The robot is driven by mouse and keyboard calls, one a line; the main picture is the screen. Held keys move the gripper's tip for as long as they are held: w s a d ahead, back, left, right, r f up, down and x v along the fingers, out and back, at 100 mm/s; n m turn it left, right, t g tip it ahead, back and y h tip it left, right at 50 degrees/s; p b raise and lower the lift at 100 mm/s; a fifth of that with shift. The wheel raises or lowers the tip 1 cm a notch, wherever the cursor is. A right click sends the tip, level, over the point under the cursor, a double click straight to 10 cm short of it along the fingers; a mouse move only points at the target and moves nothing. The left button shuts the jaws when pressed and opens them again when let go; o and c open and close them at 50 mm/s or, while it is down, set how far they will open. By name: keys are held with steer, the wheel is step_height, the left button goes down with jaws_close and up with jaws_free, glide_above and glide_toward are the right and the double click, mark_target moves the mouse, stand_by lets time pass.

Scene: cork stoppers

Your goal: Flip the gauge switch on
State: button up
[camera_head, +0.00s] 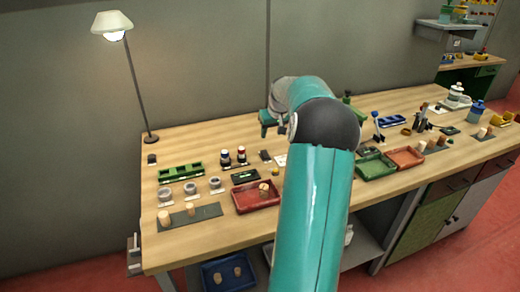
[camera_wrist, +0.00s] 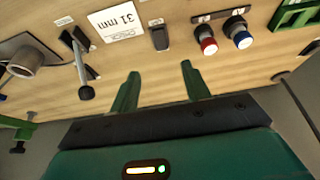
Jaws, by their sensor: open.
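In the wrist view a small dark switch-like block (camera_wrist: 160,37) stands on the bench beside a white card (camera_wrist: 117,20) reading 31 mm. In the head view my arm hides part of this area.
Red and blue capped pieces (camera_wrist: 222,38) stand right of the block. A grey cylinder (camera_wrist: 24,60) on a dark plate is at left.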

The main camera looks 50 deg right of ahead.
glide_toward(265, 153)
steer(key=x, duration=0.7)
steer(key=shift+s+a+f, duration=0.1)
steer(key=shift+a+f, duration=0.05)
steer(key=shift+f, duration=0.25)
steer(key=shift+c, duration=0.5)
steer(key=c, duration=0.9)
steer(key=shift+w+d+r+g+y, duration=0.1)
steer(key=shift+w+d+g+y, duration=0.2)
steer(key=shift+g+y, duration=0.45)
steer(key=shift+w+d+g+y, duration=0.15)
steer(key=shift+w+g+y, duration=0.15)
steer(key=shift+g, duration=0.85)
